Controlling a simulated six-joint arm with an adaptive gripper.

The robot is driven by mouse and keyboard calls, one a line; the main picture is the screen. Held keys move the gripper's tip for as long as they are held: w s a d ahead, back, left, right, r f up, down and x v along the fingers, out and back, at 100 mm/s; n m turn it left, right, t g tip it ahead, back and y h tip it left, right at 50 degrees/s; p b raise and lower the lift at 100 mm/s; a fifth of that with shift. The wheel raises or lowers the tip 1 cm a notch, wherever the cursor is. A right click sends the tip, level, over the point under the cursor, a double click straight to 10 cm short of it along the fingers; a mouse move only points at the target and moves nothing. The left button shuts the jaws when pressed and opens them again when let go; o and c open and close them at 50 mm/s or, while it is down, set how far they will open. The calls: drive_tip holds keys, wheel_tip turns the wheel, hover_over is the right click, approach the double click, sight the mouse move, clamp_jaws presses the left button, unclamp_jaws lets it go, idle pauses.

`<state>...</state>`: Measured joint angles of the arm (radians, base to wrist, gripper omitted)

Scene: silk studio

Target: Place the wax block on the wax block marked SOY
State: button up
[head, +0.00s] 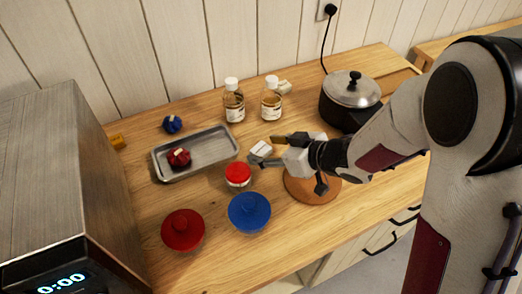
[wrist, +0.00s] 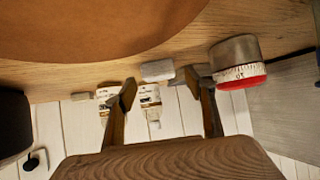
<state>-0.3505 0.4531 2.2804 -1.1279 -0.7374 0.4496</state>
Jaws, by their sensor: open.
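My gripper (head: 265,150) is open, with its two fingertips on either side of a small white wax block (head: 261,148). In the wrist view the block (wrist: 158,70) shows in the gap between the fingertips of my gripper (wrist: 160,80); I cannot tell whether they touch it. Another pale block (head: 284,87) lies at the back, beside the right glass bottle. A yellow block (head: 118,141) lies at the far left of the counter. No SOY marking is legible on any block.
A red-lidded jar (head: 238,175) stands close to my gripper. A metal tray (head: 162,174) holds a red item (head: 179,157). A round brown board (head: 313,192) lies below my gripper. Two bottles (head: 234,102) and a pot (head: 350,93) stand behind. Red (head: 182,229) and blue (head: 249,211) lidded containers stand in front.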

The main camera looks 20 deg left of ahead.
sight(265, 151)
drive_tip(key=shift+w+a+f, duration=0.15)
drive_tip(key=shift+a+f, duration=0.15)
drive_tip(key=shift+a, duration=0.1)
drive_tip(key=c, duration=1.2)
drive_tip(key=shift+r, duration=0.1)
drive_tip(key=shift+c, duration=0.2)
wheel_tip(265, 151, up, 10)
idle(0.7)
